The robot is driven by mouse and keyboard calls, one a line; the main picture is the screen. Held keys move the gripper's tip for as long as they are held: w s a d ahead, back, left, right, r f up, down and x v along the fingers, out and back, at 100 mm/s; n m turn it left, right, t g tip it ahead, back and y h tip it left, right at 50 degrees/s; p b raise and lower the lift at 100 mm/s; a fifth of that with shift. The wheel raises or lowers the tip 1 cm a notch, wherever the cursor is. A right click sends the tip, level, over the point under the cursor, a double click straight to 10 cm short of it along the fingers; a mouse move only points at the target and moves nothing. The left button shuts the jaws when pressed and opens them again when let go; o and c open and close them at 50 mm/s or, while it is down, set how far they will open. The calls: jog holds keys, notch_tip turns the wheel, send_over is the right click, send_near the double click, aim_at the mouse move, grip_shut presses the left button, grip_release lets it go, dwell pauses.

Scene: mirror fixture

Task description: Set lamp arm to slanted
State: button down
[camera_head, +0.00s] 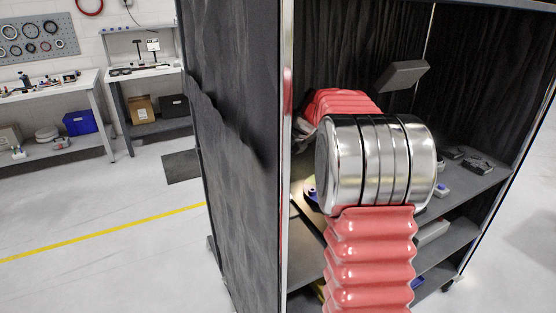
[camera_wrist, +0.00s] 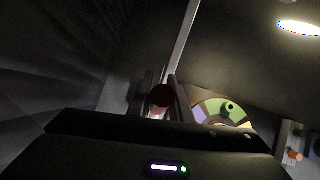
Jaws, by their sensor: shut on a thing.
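In the wrist view, my gripper (camera_wrist: 162,94) is shut on a dark reddish round knob (camera_wrist: 162,96), with one finger on each side of it. A pale, straight bar (camera_wrist: 182,42) rises from behind the knob and leans to the right; it appears to be the lamp arm. Right of the fingers is a dial plate (camera_wrist: 222,109) with green, purple and orange areas, partly hidden by my gripper's body. In the head view, my red and chrome arm reaches into the dark cabinet and hides my gripper and the knob.
The cabinet's dark side panel (camera_head: 235,130) stands left of my arm. A tilted grey slab (camera_head: 402,75) shows inside; I cannot tell what it is. Small parts lie on the cabinet shelf (camera_head: 462,184). An orange-tipped peg (camera_wrist: 295,155) and a bright oval light (camera_wrist: 300,27) are at right.

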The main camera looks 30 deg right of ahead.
jog(key=c, duration=1.6)
grip_release()
jog(key=v, duration=1.3)
jog(key=shift+s+d+r, duration=0.15)
jog(key=shift+s+r, duration=0.05)
jog(key=shift+s, duration=0.05)
jog(key=shift+s, duration=0.15)
